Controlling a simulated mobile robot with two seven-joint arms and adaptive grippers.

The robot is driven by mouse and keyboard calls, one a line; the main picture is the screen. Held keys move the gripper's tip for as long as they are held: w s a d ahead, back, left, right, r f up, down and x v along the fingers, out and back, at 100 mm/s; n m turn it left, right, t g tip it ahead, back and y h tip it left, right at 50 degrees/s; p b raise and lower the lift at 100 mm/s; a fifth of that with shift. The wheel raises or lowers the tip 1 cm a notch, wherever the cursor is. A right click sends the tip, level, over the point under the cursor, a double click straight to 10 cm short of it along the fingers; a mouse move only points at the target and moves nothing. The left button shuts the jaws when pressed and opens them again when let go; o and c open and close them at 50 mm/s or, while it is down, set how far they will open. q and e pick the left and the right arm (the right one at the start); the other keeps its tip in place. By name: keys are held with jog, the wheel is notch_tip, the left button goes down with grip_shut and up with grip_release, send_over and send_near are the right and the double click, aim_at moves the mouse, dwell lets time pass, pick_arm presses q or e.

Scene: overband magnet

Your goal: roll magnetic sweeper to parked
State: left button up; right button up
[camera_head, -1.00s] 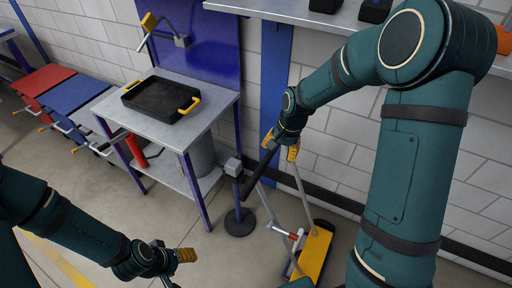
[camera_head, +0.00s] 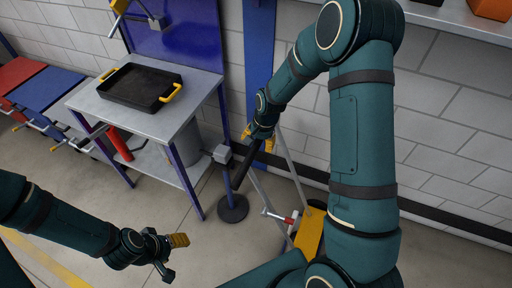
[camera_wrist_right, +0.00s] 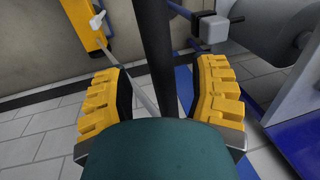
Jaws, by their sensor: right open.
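The magnetic sweeper stands on the floor near the wall. Its yellow body (camera_head: 309,236) is partly hidden by my right arm, and grey bars rise from it to a black handle grip (camera_head: 247,163). My right gripper (camera_head: 260,140) is at the upper end of this grip. In the right wrist view, the black grip (camera_wrist_right: 157,55) passes between the yellow pads of my open right gripper (camera_wrist_right: 160,100), with gaps on both sides. The yellow body (camera_wrist_right: 84,22) shows at the top left there. My left gripper (camera_head: 175,256) is open and empty, low over the floor.
A metal table (camera_head: 92,98) with a black, yellow-handled tray (camera_head: 140,86) stands left of the sweeper. A post on a round dark base (camera_head: 232,208) stands close beside the handle. Red (camera_head: 22,72) and blue (camera_head: 45,92) carts are at far left. Floor in front is clear.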

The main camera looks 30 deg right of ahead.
jog(key=shift+w+a+f, duration=0.1)
jog(key=shift+w+f, duration=0.05)
jog(key=shift+f, duration=0.55)
jog(key=shift+w+a+f, duration=0.1)
jog(key=shift+f, duration=0.55)
jog(key=shift+o, duration=0.2)
grip_shut()
